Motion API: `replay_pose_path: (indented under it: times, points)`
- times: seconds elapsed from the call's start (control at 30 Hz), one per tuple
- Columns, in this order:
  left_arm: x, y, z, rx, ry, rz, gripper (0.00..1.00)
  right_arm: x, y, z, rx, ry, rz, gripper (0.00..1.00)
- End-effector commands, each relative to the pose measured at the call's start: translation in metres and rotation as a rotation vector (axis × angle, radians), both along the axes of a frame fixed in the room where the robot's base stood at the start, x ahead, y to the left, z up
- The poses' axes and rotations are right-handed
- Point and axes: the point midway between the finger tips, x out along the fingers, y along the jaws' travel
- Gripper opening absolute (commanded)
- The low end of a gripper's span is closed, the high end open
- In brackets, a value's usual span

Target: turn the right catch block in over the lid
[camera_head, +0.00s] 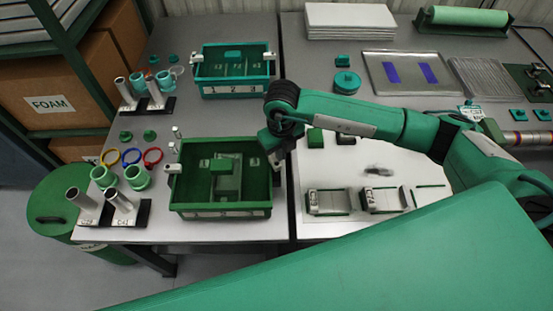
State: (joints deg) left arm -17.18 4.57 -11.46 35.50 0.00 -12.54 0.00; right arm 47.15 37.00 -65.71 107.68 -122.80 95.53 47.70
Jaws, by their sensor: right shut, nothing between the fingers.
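A green box (182,190) stands on the grey bench at centre left. A green block (221,166) and a pale panel (229,186) show inside its rim; I cannot tell whether these belong to the lid. A light catch block (173,168) sits at the left rim and sticks outward. My right gripper (275,162) points down at the box's right rim. Its fingers are shut and empty, beside or touching the right catch block, which is mostly hidden by the gripper. I cannot tell how that block is turned. My left gripper is out of view.
A teal box (235,88) with catch blocks stands behind. Pipe stands (120,210), coloured rings (131,156) and green fittings (138,177) crowd the left. Metal brackets (328,202) lie on a white sheet (350,170) at right. My right arm crosses above that bench.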

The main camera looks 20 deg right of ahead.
Motion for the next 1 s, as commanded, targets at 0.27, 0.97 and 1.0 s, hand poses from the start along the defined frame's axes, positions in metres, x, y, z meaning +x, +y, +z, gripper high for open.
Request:
replay_pose_path:
  times: [0.27,0.97,1.0]
  points:
    - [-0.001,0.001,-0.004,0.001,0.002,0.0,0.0,0.002,0.004,-0.001,0.0,0.0,0.0,0.0]
    - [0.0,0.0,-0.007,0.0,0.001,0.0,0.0,0.002,0.012,-0.001,0.002,0.001,0.001,0.0]
    - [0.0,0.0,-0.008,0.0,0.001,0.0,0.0,0.002,0.014,-0.001,0.002,0.001,0.001,0.0]
